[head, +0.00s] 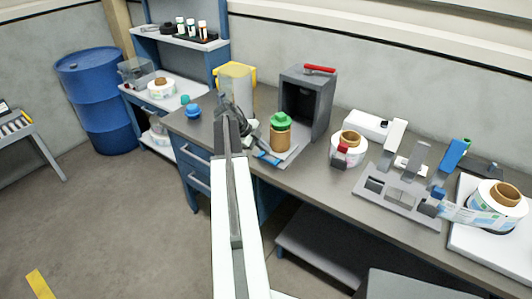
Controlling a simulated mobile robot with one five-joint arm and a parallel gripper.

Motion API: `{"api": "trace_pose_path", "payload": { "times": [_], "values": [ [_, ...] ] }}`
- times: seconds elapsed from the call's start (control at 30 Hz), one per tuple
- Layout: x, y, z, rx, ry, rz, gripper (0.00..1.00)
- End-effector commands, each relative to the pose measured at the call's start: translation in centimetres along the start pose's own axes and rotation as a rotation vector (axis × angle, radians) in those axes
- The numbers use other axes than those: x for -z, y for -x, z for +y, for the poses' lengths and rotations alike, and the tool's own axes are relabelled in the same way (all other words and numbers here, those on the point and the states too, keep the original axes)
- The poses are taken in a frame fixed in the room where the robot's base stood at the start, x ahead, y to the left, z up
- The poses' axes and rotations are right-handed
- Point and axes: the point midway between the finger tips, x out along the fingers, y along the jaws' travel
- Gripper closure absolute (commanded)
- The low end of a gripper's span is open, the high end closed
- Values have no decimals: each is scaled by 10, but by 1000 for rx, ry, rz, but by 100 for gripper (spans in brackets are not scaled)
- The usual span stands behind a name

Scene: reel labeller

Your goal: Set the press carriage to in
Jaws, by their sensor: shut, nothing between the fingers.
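The press (310,97) is a dark grey open-fronted box on the workbench, with a red lever (320,69) on top. Its carriage (291,157) is a flat grey plate that sticks out of the front of the box. A brown jar with a green lid (280,133) stands upright on the carriage, outside the box opening. A blue handle (268,158) is at the carriage's front left. My gripper (234,108) is shut and empty, left of the jar and handle. My arm hides part of the bench, and the fingertips are small and hard to make out.
A yellow-framed bin (236,77) stands behind my gripper. Blue knobs or caps (193,111) lie left of my arm. A label reel (349,146) and a grey fixture (402,190) stand to the right. A blue drum (97,100) is at far left.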

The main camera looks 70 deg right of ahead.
Motion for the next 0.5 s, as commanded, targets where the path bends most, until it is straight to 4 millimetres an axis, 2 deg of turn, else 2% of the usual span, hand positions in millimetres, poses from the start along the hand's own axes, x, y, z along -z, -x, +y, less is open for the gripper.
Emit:
{"api": "trace_pose_path", "payload": {
  "times": [0.03, 0.3, 0.5],
  "values": [
    [-4, -15, 3, -1, 0, 0, 100],
    [-3, -69, 3, -1, 0, 1, 100],
    [-1, -79, 1, -1, 1, 0, 100]
  ]
}}
